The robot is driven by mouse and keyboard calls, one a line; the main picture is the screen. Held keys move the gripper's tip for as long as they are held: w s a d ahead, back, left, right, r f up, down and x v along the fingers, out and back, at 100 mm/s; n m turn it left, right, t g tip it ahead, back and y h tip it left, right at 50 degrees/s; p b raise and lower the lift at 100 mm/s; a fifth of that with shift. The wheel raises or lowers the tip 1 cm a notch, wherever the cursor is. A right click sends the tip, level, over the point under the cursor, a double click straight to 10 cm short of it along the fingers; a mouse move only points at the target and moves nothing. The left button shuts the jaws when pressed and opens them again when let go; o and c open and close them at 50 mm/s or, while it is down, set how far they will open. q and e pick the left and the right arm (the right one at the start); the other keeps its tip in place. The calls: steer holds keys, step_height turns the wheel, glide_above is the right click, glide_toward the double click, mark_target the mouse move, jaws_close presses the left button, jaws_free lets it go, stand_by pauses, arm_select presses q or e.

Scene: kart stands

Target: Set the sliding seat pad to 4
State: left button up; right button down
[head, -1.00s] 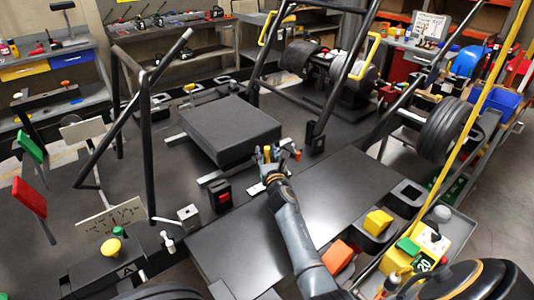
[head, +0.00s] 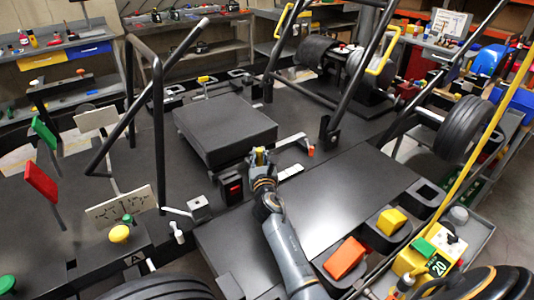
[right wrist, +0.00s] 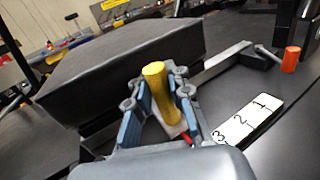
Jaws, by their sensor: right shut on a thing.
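The sliding seat pad (head: 222,128) is a thick dark grey block on rails in the middle of the bench; it fills the left of the right wrist view (right wrist: 125,65). A yellow upright knob (right wrist: 157,88) stands beside its near right corner. My right gripper (right wrist: 160,105) is shut around this knob, a blue-lined finger on each side. A white scale plate (right wrist: 248,120) shows 3, 2 and 1; the rest of it is hidden behind the gripper. A bit of red (right wrist: 187,138) shows by the fingers, beyond the 3 end. My left gripper is not in view.
An orange peg (right wrist: 291,59) stands by the rail's right end. A black box with a red display (head: 232,186) is just left of my right gripper. Black frame tubes (head: 158,130) rise at left and behind. The dark panel (head: 320,200) at right is clear.

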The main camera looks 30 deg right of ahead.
steer(key=shift+s+a+f, duration=0.1)
steer(key=shift+a+f, duration=0.15)
steer(key=shift+f, duration=0.15)
steer(key=c, duration=1.5)
jaws_free()
steer(key=shift+a, duration=0.1)
steer(key=shift+o, duration=1.4)
steer(key=shift+a+r, duration=0.1)
steer(key=shift+r, duration=0.05)
steer(key=shift+s+r, duration=0.1)
steer(key=shift+s, duration=0.35)
steer(key=v, duration=1.1)
steer(key=shift+s+a, duration=0.15)
